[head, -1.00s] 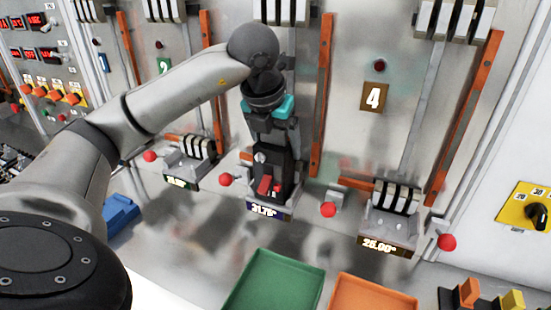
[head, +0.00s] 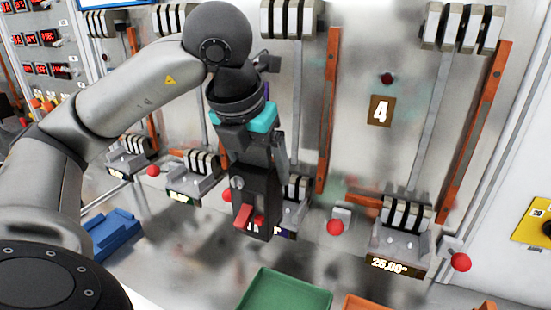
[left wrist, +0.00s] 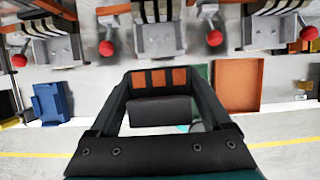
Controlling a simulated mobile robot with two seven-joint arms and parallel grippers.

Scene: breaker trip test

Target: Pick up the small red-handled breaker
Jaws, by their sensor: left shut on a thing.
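The small breaker (head: 262,190) is a black block with a red handle (head: 243,216) on its front. My left gripper (head: 252,160) comes down from above and is shut on the upper part of the breaker. The breaker is held upright, in front of a panel cradle with light-grey contacts (head: 295,190) and partly covering it. In the left wrist view the breaker (left wrist: 160,110) is a dark block between the two fingers, with copper-coloured squares at its far end. My right gripper is in neither view.
A green tray (head: 285,292) and an orange tray (head: 365,303) lie below; the orange one (left wrist: 237,86) shows better in the left wrist view. A blue object (head: 113,232) is at left. Red knobs (head: 335,227) and other cradles (head: 402,225) stick out from the panel.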

